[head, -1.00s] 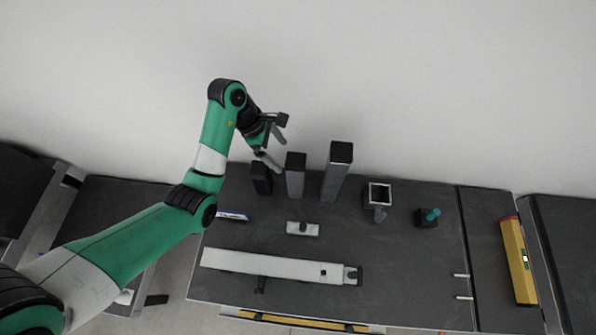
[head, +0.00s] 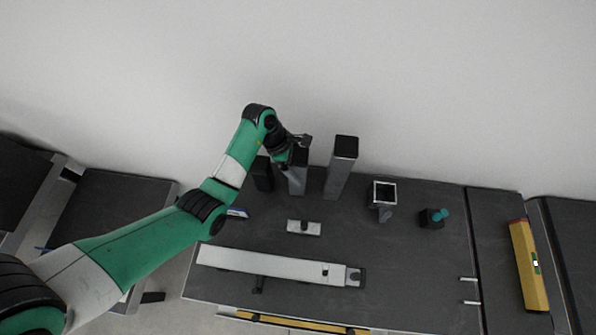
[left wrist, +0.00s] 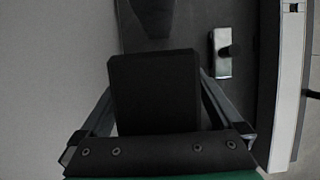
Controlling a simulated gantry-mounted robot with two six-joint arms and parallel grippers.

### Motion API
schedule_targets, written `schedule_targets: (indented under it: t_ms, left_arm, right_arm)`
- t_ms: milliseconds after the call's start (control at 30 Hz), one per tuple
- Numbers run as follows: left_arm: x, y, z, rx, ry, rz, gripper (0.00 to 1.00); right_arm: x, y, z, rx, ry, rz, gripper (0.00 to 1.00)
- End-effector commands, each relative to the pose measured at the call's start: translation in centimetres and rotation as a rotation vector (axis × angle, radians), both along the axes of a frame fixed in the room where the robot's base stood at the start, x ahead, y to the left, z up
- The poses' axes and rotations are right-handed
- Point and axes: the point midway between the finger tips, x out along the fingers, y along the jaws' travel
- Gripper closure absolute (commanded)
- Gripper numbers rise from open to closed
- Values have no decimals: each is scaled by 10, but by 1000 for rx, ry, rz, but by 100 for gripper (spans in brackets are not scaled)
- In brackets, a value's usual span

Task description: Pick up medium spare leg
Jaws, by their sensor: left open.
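Three dark legs stand upright in a row near the wall: a short one (head: 262,178), the medium leg (head: 297,180) in the middle and a tall one (head: 341,165) on the right. My left gripper (head: 297,143) is open at the top of the medium leg and partly hides it. In the left wrist view the leg's dark square top (left wrist: 155,92) sits between the two spread fingers, with gaps at the sides. Whether a finger touches it cannot be told. My right gripper is not in view.
A small metal block (head: 304,228) and a long pale beam (head: 270,265) lie in front on the dark table. An open square tube (head: 383,194) and a dark piece with a teal knob (head: 432,219) are to the right. A yellow level (head: 529,265) lies far right.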

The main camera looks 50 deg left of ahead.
Motion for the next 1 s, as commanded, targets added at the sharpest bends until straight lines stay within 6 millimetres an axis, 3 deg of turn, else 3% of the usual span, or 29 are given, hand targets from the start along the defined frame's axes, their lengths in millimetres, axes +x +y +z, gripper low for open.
schedule_targets:
  t_ms: [200,767,1000]
  left_arm:
    - [1,0,-1,1,-1,-1,0]
    - [1,0,0,1,-1,-1,100]
    - [2,0,1,0,-5,-1,100]
  right_arm:
    - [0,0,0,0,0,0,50]
    - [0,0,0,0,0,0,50]
    - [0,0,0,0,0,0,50]
